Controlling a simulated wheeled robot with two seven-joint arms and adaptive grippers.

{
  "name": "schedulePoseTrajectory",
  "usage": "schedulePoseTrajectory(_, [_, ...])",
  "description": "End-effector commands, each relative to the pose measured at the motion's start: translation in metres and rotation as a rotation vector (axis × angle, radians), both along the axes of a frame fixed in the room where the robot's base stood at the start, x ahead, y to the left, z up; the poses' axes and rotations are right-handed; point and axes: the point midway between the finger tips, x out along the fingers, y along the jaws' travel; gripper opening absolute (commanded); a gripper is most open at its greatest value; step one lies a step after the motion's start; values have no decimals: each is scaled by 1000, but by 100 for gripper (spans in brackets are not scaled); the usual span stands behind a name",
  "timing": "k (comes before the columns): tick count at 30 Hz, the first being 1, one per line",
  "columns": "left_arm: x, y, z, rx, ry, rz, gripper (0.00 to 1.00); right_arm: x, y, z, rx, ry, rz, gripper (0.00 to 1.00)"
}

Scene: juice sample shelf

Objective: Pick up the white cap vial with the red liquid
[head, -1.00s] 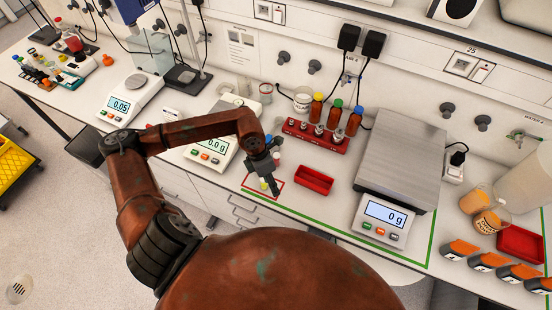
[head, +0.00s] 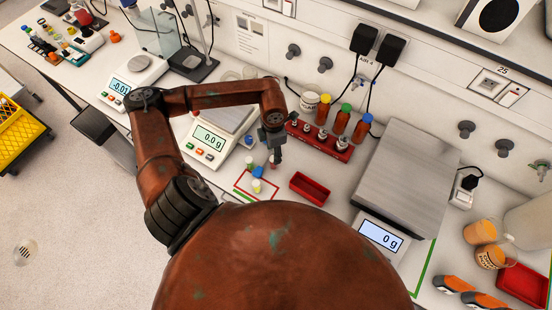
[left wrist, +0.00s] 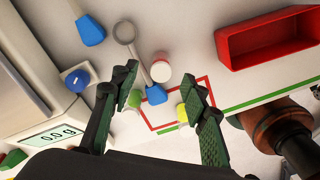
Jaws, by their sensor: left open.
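The white cap vial with red liquid (left wrist: 160,68) stands in the left wrist view just beyond the gap between my fingers. In the head view only a small red part of it (head: 272,161) shows below my left gripper (head: 275,150). My left gripper also shows in the left wrist view (left wrist: 160,98); it is open with nothing held. A blue-handled spoon (left wrist: 156,94) lies in front of the vial. A green-capped vial (left wrist: 134,100) is near the left finger and a yellow-capped vial (left wrist: 183,112) near the right finger.
A red-outlined square (left wrist: 207,79) is on the bench. A red tray (head: 310,188) lies to its right, and a red rack (head: 318,140) with bottles stands behind. A balance (head: 211,137) is left, a larger scale (head: 410,180) right.

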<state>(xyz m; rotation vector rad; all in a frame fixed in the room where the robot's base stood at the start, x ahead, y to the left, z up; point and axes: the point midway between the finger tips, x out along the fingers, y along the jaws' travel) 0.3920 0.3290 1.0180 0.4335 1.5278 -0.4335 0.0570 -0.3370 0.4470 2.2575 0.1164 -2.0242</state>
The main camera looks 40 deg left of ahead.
Motion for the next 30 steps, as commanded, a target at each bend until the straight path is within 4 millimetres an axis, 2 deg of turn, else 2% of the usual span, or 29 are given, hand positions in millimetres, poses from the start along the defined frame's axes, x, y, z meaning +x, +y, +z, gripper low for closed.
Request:
schedulePoseTrajectory(3, [-2, 1, -11, -1, 3, 6, 42, -19, -2, 4, -2, 23, -6, 0])
schedulePoseTrajectory(6, [-3, -1, -24, -2, 4, 7, 42, -28, -3, 11, -4, 35, -7, 0])
schedulePoseTrajectory(10, [-3, -2, -44, -2, 2, 7, 42, -25, -5, 17, -5, 30, -6, 0])
schedulePoseTrajectory(13, [-2, -2, -54, 0, 1, 4, 42, -14, -6, 19, -6, 17, -3, 0])
schedulePoseTrajectory(17, [-2, -3, -58, 1, 1, 3, 42, -2, -5, 20, -5, 0, 0, 0])
schedulePoseTrajectory(21, [-1, -3, -58, 0, 0, 2, 42, 0, -5, 20, -5, -2, 1, 0])
schedulePoseTrajectory(30, [-1, -3, -58, 0, 0, 1, 22, -9, -5, 19, -5, 10, -2, 0])
